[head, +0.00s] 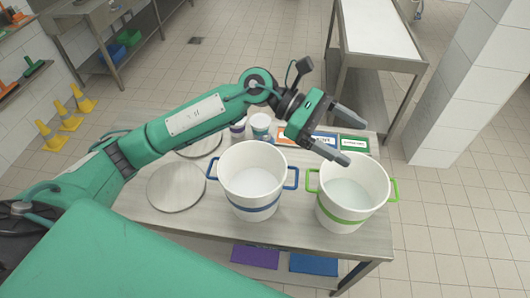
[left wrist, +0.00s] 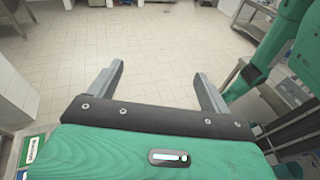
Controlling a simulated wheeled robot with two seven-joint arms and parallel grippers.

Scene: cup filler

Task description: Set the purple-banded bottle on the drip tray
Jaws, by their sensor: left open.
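A small white bottle with a purple band (head: 238,129) stands on the table behind the blue-banded bucket, partly hidden by my left arm and the bucket rim. A similar white container with a teal band (head: 260,123) stands just right of it. My left gripper (head: 358,142) is open and empty, above the back right of the table near the green-banded bucket. It is right of the bottle and apart from it. The left wrist view shows its spread fingers (left wrist: 158,70) with only floor beyond. I cannot pick out the drip tray with certainty. My right gripper is not in view.
A blue-banded bucket (head: 252,182) and a green-banded bucket (head: 351,194) stand on the table. Round grey discs (head: 176,186) lie at left. Labelled coloured plates, one green (head: 354,144), lie at the back. Purple (head: 255,257) and blue (head: 313,264) pieces show below the tabletop.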

